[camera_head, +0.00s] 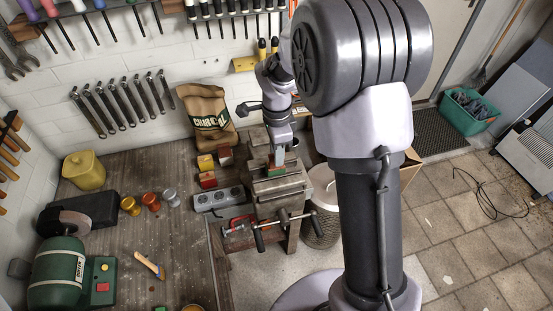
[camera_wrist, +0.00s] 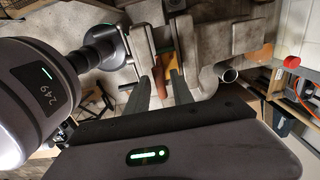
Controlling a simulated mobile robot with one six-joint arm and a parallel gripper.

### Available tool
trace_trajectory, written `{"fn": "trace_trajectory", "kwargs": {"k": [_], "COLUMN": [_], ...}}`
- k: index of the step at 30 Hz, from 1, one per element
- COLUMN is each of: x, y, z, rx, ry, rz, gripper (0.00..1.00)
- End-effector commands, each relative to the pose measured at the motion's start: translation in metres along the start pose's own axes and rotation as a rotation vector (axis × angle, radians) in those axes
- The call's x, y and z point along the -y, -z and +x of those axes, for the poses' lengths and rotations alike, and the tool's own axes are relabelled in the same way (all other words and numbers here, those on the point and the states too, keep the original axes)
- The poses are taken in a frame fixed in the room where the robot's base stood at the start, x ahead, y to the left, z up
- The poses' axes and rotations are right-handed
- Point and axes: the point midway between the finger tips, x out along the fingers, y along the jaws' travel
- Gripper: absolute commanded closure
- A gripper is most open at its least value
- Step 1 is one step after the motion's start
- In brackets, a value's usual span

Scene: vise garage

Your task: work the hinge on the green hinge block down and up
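The vise (camera_head: 285,188) stands at the bench's right edge. A small green piece, apparently the hinge block (camera_head: 271,166), shows at its jaws, mostly hidden by my gripper (camera_head: 278,158), which points down just above it. In the wrist view, my gripper's two dark fingers (camera_wrist: 160,85) stand apart with a gap between them. An orange-brown piece (camera_wrist: 158,74) shows in the gap, and the grey vise (camera_wrist: 215,45) lies just beyond the fingertips. I cannot tell whether the fingers touch the block, and I cannot make out the hinge's angle.
The vise handle (camera_head: 283,226) sticks out in front. A wire bin (camera_head: 322,205) stands on the right. The bench's front middle has free room.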

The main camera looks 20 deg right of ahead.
Motion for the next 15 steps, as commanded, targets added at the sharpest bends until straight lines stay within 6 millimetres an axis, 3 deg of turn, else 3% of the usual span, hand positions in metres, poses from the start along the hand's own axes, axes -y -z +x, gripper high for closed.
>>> {"fn": "trace_trajectory", "kwargs": {"k": [6,15], "x": [0.0,0.0], "y": [0.0,0.0], "z": [0.027,0.03], "rx": [0.0,0.0], "ry": [-0.001,0.001], "rz": [0.0,0.0], "gripper": [0.72,0.72]}}
